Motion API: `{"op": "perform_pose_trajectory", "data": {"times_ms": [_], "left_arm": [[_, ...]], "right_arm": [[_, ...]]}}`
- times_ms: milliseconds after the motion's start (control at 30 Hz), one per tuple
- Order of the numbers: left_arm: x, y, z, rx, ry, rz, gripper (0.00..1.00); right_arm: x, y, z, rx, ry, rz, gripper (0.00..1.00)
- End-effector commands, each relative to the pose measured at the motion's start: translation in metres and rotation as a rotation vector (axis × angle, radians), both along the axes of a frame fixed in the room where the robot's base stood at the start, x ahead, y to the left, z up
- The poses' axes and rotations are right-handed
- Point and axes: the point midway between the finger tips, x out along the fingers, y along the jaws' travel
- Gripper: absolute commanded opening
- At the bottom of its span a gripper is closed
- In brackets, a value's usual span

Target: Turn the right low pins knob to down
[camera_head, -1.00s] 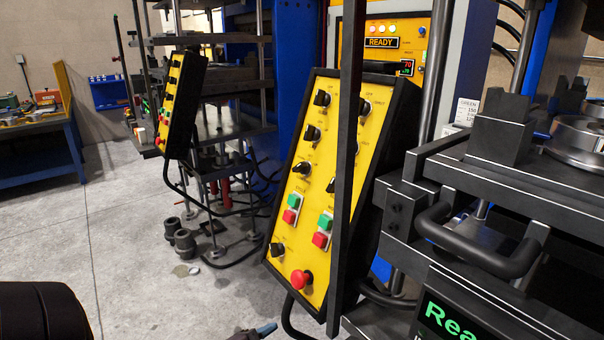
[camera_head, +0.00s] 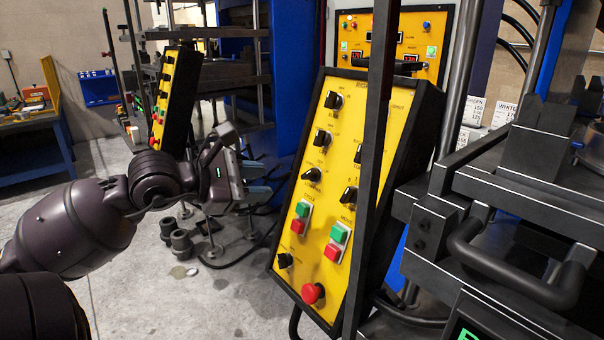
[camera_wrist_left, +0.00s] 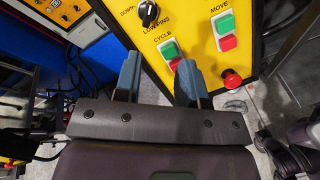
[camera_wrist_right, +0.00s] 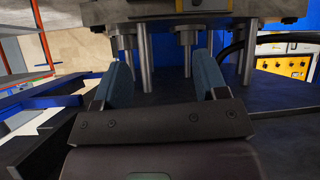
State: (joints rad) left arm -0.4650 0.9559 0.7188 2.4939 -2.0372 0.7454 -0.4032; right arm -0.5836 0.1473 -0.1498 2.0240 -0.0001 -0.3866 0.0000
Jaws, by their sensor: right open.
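The yellow control panel (camera_head: 335,215) with a black frame stands tilted in the middle of the head view. Its low pins knob (camera_head: 312,175) is black and sits above the left green and red button pair. In the left wrist view the knob (camera_wrist_left: 149,13) shows at the top, beside the label "LOW PINS". My left gripper (camera_head: 264,180) is left of the panel, apart from the knob. Its fingers (camera_wrist_left: 160,70) are spread and empty below the knob in the left wrist view. My right gripper (camera_wrist_right: 165,75) is open and empty under machine parts; the head view does not show it.
A dark vertical post (camera_head: 372,170) stands in front of the panel. A red mushroom button (camera_head: 312,293) sits low on it. A press with a black handle (camera_head: 515,270) fills the right side. A second yellow panel (camera_head: 175,95) stands behind my left arm.

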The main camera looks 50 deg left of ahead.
Motion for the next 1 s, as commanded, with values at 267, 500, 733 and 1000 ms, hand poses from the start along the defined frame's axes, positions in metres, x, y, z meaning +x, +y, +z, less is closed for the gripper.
{"op": "perform_pose_trajectory", "data": {"times_ms": [267,500,733,1000], "left_arm": [[0.006,0.005,0.011,0.136,-0.02,0.024,0.37],[0.03,0.001,-0.001,0.136,-0.015,0.022,0.37],[0.067,-0.005,-0.009,0.133,-0.019,0.021,0.37],[0.097,-0.009,-0.017,0.13,-0.02,0.023,0.37]], "right_arm": [[-0.003,0.0,-0.008,0.0,0.011,0.0,0.66],[-0.006,0.002,-0.027,0.001,0.032,0.003,0.66],[0.006,0.005,-0.024,0.003,0.016,0.011,0.66],[0.005,0.006,-0.03,0.003,0.023,0.013,0.66]]}}
